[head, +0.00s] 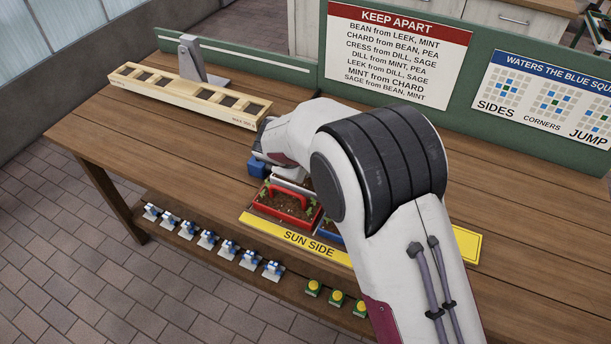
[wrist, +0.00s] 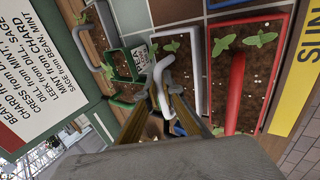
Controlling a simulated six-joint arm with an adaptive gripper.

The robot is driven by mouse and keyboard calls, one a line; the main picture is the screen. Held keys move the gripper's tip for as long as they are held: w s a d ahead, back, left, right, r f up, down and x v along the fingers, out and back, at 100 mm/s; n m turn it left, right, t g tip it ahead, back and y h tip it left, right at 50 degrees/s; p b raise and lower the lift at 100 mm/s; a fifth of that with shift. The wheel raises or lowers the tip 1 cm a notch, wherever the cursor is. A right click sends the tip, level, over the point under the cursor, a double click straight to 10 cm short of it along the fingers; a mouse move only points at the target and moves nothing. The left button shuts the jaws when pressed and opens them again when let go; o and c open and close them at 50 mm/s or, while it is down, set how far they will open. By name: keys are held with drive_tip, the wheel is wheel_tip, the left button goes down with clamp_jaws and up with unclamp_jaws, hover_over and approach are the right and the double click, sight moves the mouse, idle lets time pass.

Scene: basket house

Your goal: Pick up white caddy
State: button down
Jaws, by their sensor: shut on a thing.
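The white caddy (wrist: 185,62) shows in the wrist view as a white-rimmed planter with dark soil and green seedlings, with a pale curved handle (wrist: 157,82). My gripper (wrist: 162,108) is shut on that handle. In the head view my arm hides most of the white caddy; a pale edge (head: 294,186) shows just behind the red caddy. My gripper (head: 268,172) is low over the table there, partly hidden by my own wrist. I cannot tell whether the caddy is clear of the surface.
The red caddy (head: 288,207) stands close beside the white one, its red handle (wrist: 235,80) upright. A green caddy (wrist: 129,60) is on the other side. A blue caddy (head: 328,228) is partly hidden by my arm. A slotted wooden rack (head: 190,92) lies at the back left.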

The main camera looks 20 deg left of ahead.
drive_tip(key=shift+r, duration=0.1)
drive_tip(key=shift+r, duration=4.95)
